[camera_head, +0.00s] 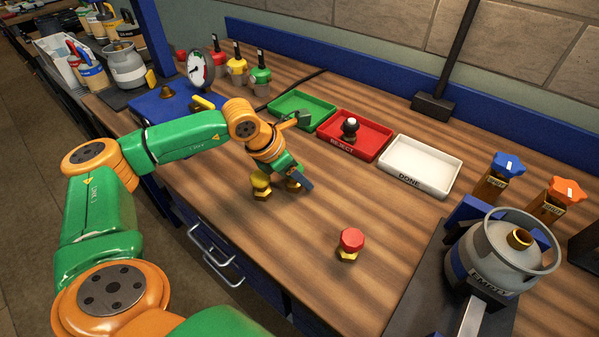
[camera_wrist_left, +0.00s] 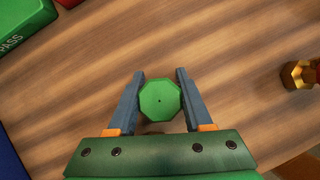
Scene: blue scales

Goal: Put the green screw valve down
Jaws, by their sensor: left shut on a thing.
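My left gripper (camera_head: 301,182) is low over the middle of the wooden table, pointing down. In the left wrist view its two dark fingers (camera_wrist_left: 160,98) are shut on the green screw valve (camera_wrist_left: 160,99), seen from above as a green octagonal knob. In the head view the hand mostly hides the valve; a brass part (camera_head: 293,187) shows beside the fingers, close to the tabletop. I cannot tell whether it touches the wood. My right gripper is not in view.
A yellow-topped brass valve (camera_head: 261,187) stands close left of the gripper, a red valve (camera_head: 350,243) front right. Behind are the green tray (camera_head: 277,117), red REJECT tray (camera_head: 381,155) and white DONE tray (camera_head: 446,185). A gas canister (camera_head: 497,266) is at right. Table between is clear.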

